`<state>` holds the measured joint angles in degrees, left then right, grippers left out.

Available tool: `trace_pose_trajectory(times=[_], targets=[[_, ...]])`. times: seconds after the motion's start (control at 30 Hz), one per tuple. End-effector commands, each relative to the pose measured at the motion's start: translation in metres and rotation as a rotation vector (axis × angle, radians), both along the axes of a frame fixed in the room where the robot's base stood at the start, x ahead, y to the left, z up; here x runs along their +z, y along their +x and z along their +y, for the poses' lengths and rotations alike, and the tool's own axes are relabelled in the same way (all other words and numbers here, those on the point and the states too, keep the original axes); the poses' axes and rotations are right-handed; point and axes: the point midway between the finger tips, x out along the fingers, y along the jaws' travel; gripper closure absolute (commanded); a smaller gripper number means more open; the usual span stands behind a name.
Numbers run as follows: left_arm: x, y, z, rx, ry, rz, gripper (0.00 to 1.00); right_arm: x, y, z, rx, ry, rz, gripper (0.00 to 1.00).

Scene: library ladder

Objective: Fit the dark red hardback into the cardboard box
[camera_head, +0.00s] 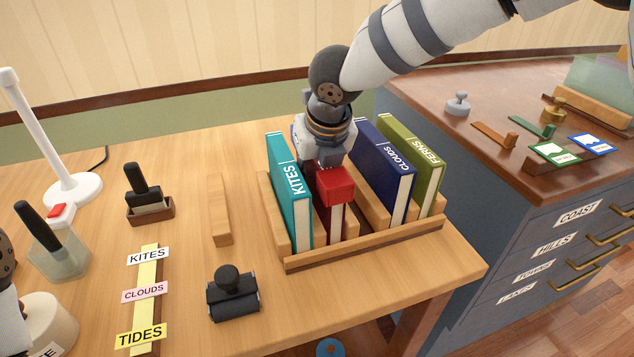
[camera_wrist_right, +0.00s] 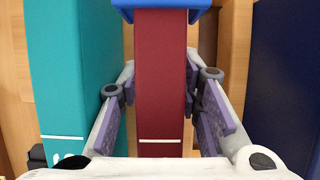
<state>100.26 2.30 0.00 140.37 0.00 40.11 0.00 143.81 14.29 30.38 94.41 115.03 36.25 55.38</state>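The dark red hardback (camera_head: 336,226) stands upright in a wooden book rack (camera_head: 370,244), between a teal book marked KITES (camera_head: 289,190) and a navy book marked CLOUDS (camera_head: 388,170). My right gripper (camera_head: 324,165) reaches down over it from above. In the right wrist view the dark red hardback (camera_wrist_right: 160,85) runs between the purple-padded fingers (camera_wrist_right: 160,95), one on each side. The fingertips lie close to its sides; whether they press on it I cannot tell. A bright red block (camera_head: 335,186) shows at the gripper's front. I see no cardboard box. My left gripper is out of view.
An olive FERNS book (camera_head: 417,160) stands at the rack's right. A dark roller stamp (camera_head: 233,292), a wooden strip (camera_head: 220,211) and label cards (camera_head: 145,292) lie left of the rack. A blue drawer cabinet (camera_head: 540,235) stands right. A white lamp (camera_head: 72,188) stands back left.

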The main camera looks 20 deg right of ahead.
Motion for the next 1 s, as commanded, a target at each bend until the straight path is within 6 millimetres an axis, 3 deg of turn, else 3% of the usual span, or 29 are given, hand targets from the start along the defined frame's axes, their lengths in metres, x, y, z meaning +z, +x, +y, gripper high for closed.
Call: trace_pose_trajectory(times=[0.1, 0.23, 0.63, 0.87, 1.0], targets=[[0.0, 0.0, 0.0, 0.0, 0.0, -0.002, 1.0, 0.001, 0.0, 0.0, 0.0, -0.001, 0.0, 0.71], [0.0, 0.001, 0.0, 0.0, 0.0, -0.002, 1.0, 0.001, 0.0, 0.0, 0.0, -0.001, 0.0, 1.0], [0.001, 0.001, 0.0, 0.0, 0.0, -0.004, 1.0, 0.007, 0.0, 0.0, -0.001, 0.001, -0.004, 1.0], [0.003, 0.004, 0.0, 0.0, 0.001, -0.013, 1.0, 0.037, 0.0, 0.0, -0.001, 0.003, -0.006, 1.0], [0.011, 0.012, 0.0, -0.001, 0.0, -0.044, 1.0, 0.06, -0.017, -0.005, 0.001, 0.002, -0.011, 1.0]])
